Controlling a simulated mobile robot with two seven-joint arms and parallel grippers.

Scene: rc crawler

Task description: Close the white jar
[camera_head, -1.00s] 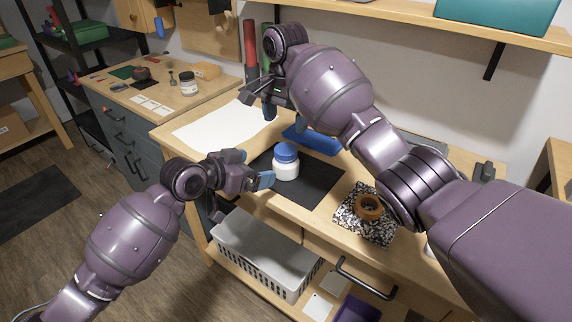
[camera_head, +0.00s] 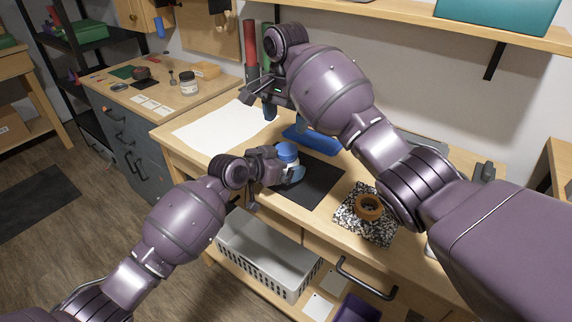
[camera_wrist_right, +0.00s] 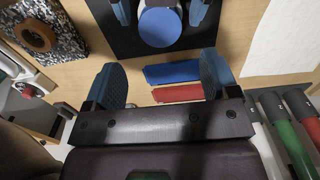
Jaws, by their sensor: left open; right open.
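The white jar (camera_head: 291,168) stands upright on a black mat (camera_head: 318,183) on the workbench, with a blue lid (camera_head: 287,152) resting on top. Whether the lid is screwed tight cannot be told. In the right wrist view the lid (camera_wrist_right: 160,27) is a blue disc seen from above. My left gripper (camera_head: 284,178) is open, low at the jar, with its fingers on either side; contact is unclear. Its fingers also show beside the lid in the right wrist view. My right gripper (camera_head: 268,102) is open and empty, above the bench behind and left of the jar.
A blue tray-like object (camera_head: 313,138) lies behind the jar, and a white sheet (camera_head: 215,124) lies left. An orange tape roll (camera_head: 369,207) sits on a speckled pad (camera_head: 352,228) at right. Red and green tubes (camera_head: 250,50) stand at the back wall.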

